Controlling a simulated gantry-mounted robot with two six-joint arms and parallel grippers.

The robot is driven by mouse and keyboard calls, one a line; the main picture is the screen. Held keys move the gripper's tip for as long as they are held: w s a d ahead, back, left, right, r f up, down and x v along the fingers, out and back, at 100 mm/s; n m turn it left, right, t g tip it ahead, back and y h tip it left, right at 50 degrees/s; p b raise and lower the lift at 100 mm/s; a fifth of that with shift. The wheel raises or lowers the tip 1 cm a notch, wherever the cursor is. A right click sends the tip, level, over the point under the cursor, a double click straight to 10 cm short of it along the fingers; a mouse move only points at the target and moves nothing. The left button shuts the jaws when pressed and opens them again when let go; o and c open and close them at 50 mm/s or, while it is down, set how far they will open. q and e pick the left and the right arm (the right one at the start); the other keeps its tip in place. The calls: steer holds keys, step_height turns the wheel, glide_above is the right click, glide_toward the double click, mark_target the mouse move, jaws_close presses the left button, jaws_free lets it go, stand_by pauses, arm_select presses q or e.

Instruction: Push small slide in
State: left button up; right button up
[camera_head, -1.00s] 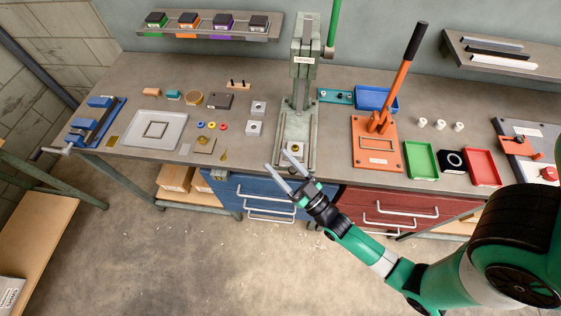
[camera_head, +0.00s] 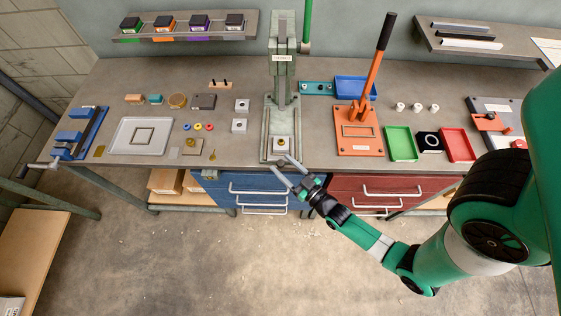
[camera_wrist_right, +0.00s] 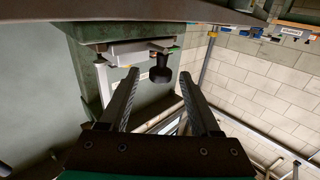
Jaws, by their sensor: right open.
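The fly press (camera_head: 283,60) stands near the middle of the bench, with its pale green-grey base at the front. A small light block with a brass-coloured round centre (camera_head: 281,144) sits at the front of this base; I cannot tell for sure whether it is the small slide. My right gripper (camera_head: 280,160) is open and empty just in front of the base's front edge, apart from the block as far as I can tell. In the right wrist view its two fingers (camera_wrist_right: 160,75) are spread, with a dark knob-like part (camera_wrist_right: 161,71) beyond and between them. My left gripper is out of view.
An orange lever press (camera_head: 357,130) stands to the right, with green (camera_head: 401,143) and red (camera_head: 458,144) trays beyond. A grey tray (camera_head: 140,136) and small parts lie to the left. Blue drawers (camera_head: 246,187) with protruding handles sit below the bench edge.

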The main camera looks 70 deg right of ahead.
steer(key=shift+x, duration=0.9)
jaws_close()
stand_by(0.8)
